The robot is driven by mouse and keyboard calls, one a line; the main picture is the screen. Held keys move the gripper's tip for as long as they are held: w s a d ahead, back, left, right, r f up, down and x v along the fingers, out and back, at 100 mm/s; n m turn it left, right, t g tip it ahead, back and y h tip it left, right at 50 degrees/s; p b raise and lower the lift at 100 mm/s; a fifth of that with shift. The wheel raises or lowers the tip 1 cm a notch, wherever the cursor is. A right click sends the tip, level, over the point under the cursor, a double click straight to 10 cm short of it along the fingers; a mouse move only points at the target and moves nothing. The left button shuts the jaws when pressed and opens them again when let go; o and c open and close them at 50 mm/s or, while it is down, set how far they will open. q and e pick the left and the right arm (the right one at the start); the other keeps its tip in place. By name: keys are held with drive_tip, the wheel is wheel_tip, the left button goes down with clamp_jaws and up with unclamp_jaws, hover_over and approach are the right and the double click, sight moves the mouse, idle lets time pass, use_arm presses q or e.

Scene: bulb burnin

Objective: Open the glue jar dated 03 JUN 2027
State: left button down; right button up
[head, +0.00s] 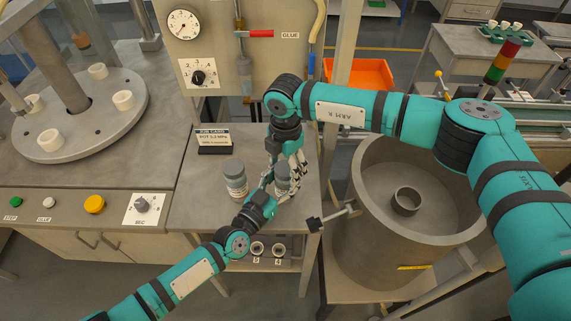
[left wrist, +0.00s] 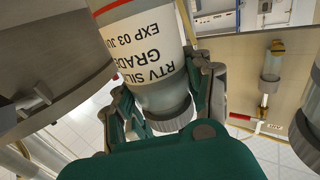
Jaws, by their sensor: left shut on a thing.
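A white jar with a grey cap (head: 283,172) is in my left gripper (head: 271,187), over the small bench. In the left wrist view the jar (left wrist: 150,45) lies between my left gripper's fingers (left wrist: 165,100). Its label appears upside down there and reads RTV SIL, GRADE and EXP 03 JU; the rest is cut off. My right gripper (head: 297,166) points down close behind and beside this jar; whether its fingers touch the cap is unclear. A second grey-capped jar (head: 235,180) stands upright on the bench to the left, its date too small to read.
A large grey drum (head: 365,235) with a side handle (head: 332,216) is close on the right. A gauge panel (head: 240,50) rises behind. The bench's front left is clear.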

wheel_tip(320, 180, up, 8)
drive_tip(key=shift+f, duration=0.15)
drive_tip(key=shift+c, duration=0.2)
drive_tip(key=shift+f, duration=3.85)
drive_tip(key=c, duration=1.1)
drive_tip(key=o, duration=1.2)
drive_tip(key=shift+c, duration=0.2)
drive_tip(key=shift+r, duration=0.1)
